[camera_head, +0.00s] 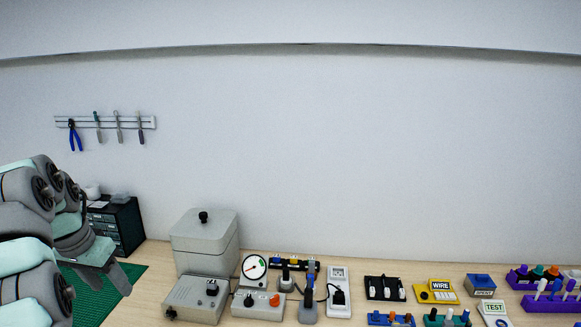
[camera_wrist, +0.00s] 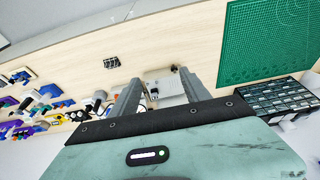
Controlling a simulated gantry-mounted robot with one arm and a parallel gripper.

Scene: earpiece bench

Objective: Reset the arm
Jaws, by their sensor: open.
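My arm reaches in from the left edge in the head view, folded beside the bench. My gripper (camera_head: 107,278) hangs over the green mat (camera_head: 127,272) at the left. In the wrist view my gripper (camera_wrist: 157,86) shows two grey fingers spread apart with nothing between them. Bench equipment shows beyond the gap, apart from the fingers. How high the fingertips are above the mat is hard to tell.
A dark drawer cabinet (camera_head: 128,229) stands behind the arm. A grey lidded box (camera_head: 205,247), a control box (camera_head: 196,298) and a dial gauge (camera_head: 254,267) are to its right. A yellow WIRE box (camera_head: 437,291) and purple racks (camera_head: 549,304) stand farther right. Tools hang on a wall rail (camera_head: 105,121).

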